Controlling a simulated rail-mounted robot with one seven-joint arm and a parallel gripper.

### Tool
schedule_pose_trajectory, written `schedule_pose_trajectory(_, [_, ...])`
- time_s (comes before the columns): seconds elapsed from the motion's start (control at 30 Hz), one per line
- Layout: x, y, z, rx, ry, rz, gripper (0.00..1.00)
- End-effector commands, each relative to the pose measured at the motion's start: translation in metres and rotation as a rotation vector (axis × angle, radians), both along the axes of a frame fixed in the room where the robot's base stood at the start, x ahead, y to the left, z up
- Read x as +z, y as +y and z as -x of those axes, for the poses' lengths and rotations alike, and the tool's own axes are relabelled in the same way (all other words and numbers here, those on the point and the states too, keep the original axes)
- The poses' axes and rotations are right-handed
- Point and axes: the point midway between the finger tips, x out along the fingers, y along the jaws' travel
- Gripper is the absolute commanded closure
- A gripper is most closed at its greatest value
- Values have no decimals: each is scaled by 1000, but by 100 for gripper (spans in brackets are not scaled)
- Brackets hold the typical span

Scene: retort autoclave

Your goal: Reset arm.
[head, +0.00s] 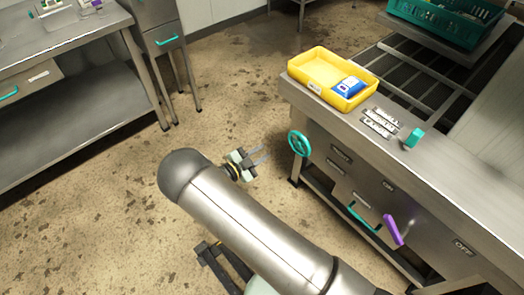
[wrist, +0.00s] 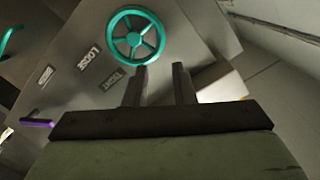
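My gripper (head: 262,158) is in front of the steel machine (head: 440,185), over the floor, its fingers pointing toward the teal handwheel (head: 299,144). In the wrist view my gripper (wrist: 159,85) shows two dark fingers standing apart with an empty gap between them. The handwheel (wrist: 138,36) appears just beyond the fingertips there, with LOOSE and TIGHT labels beside it. I see no contact between the fingers and the wheel. My arm crosses the lower middle of the head view.
A yellow tray (head: 310,68) holding a blue-and-white pack (head: 349,87) sits on the machine top. A purple lever (head: 393,230) and a teal handle (head: 362,218) stick out from its front. A steel table (head: 75,105) stands at left. Open floor lies between.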

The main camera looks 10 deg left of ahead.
Motion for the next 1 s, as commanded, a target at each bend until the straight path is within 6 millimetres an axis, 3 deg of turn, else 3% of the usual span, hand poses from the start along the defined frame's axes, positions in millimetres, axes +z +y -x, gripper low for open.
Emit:
schedule_pose_trajectory(0.27, [2, -2, -1, -6, -3, -8, 77])
schedule_pose_trajectory(0.37, [18, -16, -4, -70, -35, -96, 77])
schedule_pose_trajectory(0.47, [52, -50, -6, -235, -131, -308, 77])
schedule_pose_trajectory(0.53, [83, -84, -3, -409, -248, -511, 77])
schedule_pose_trajectory(0.67, [139, -147, 19, -787, -561, -882, 77])
schedule_pose_trajectory(0.8, [195, -200, 56, -1199, -991, -1184, 77])
schedule_pose_trajectory(1.0, [266, -250, 123, -1766, -1761, -1371, 77])
